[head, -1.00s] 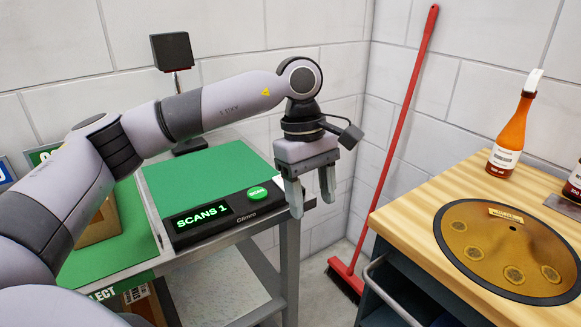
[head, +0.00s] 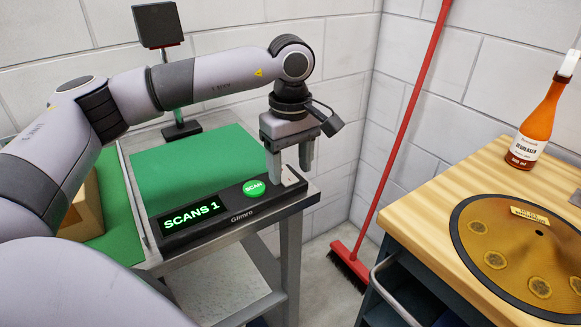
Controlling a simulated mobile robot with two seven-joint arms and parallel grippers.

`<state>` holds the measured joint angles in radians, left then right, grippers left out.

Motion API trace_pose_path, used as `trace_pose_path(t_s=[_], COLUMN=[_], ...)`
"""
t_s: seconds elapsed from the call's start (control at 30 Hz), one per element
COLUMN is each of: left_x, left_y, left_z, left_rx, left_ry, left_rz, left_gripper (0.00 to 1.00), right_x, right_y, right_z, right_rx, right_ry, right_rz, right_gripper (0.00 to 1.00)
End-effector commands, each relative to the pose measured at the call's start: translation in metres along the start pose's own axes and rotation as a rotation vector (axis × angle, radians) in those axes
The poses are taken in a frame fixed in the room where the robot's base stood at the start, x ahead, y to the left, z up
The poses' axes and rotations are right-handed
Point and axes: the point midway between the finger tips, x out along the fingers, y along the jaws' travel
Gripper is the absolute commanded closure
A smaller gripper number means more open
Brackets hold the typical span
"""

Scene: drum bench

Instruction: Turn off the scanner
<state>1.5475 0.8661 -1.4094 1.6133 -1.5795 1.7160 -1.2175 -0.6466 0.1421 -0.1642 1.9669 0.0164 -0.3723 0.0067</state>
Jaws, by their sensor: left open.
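The scanner (head: 235,215) is a black console at the front of a green pad on a grey metal table. Its lit display (head: 190,216) reads "SCANS 1". A round green button (head: 254,188) marked "SCAN" sits on its top face, right of the display. My left gripper (head: 291,172) points down over the right end of the scanner, right of the SCAN button. Its fingers are apart and hold nothing. I cannot tell whether the fingertips touch the scanner. The scanner's far right end is partly hidden by the fingers. My right gripper is not in view.
A black head on a stand (head: 158,26) rises behind the green pad. A cardboard box (head: 88,215) is at left, partly behind my arm. A red broom (head: 407,130) leans at the wall.

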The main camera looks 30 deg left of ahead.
Motion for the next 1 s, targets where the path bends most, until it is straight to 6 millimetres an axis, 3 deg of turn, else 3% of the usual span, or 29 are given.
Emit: trace_pose_path(t_s=[0.13, 0.4, 0.6, 0.77, 1.0], left_x=[0.0115, 0.0135, 0.0132, 0.0124, 0.0097], left_y=[-0.0003, -0.0002, -0.0002, -0.0002, -0.0001], left_z=[0.0001, 0.0001, 0.0001, -0.0009, -0.0067], left_rx=[0.0, 0.0, 0.0, -0.002, -0.004], left_ry=[0.0, 0.0, 0.0, -0.021, -0.197], left_rz=[0.0, 0.001, 0.001, -0.001, -0.002], left_gripper=[0.4, 0.4, 0.97, 0.97, 0.96], right_x=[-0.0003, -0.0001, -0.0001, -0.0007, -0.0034], right_y=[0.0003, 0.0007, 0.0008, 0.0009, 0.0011], right_z=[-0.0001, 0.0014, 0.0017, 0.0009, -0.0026], right_rx=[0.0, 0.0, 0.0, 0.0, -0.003], right_ry=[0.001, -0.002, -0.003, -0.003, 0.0], right_rz=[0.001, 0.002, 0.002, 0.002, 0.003], right_gripper=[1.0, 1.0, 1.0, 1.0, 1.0])
